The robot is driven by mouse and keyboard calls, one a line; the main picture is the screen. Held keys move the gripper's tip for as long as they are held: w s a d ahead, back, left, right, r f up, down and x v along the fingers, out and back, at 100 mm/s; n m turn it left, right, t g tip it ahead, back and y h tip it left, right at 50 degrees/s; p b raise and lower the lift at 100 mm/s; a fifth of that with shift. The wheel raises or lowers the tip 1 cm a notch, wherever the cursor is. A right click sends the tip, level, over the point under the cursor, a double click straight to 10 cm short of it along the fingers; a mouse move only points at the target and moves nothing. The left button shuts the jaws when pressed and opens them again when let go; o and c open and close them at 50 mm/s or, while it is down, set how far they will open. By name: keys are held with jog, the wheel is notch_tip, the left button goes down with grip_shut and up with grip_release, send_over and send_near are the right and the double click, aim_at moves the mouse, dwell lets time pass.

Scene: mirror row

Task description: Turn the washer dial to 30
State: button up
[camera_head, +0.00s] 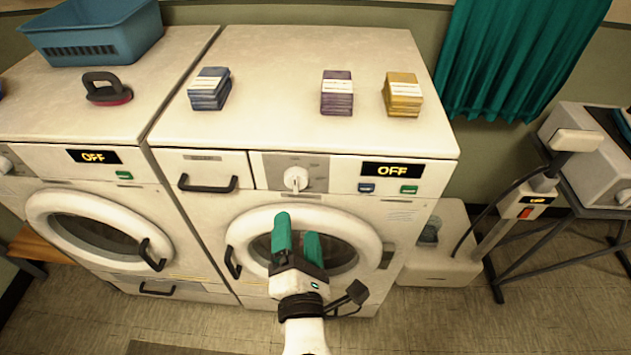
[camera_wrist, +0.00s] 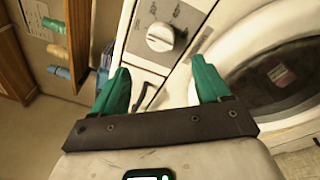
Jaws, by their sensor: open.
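The washer dial (camera_head: 296,179) is a white round knob on the grey panel of the right-hand washer (camera_head: 300,110). It also shows in the wrist view (camera_wrist: 160,37), beyond and between my fingertips. The washer's display (camera_head: 391,171) reads OFF. My gripper (camera_head: 297,238) has green fingers, open and empty, in front of the round door (camera_head: 340,226) and below the dial in the head view. In the wrist view my gripper (camera_wrist: 160,80) is apart from the dial.
A drawer handle (camera_head: 208,184) sticks out left of the dial. Blue and green buttons (camera_head: 408,189) sit under the display. Blue, purple and yellow stacks (camera_head: 337,93) stand on top. A second washer (camera_head: 80,210) adjoins on the left. A vacuum-like device (camera_head: 520,205) stands at right.

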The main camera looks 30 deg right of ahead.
aim_at(296, 188)
jog(key=p+x, duration=0.1)
jog(key=x, duration=0.9)
jog(key=shift+w+d, duration=0.1)
jog(key=shift+d, duration=0.05)
jog(key=shift+c, duration=0.4)
jog(key=shift+f, duration=0.1)
jog(key=c, duration=0.9)
jog(key=shift+c, duration=0.2)
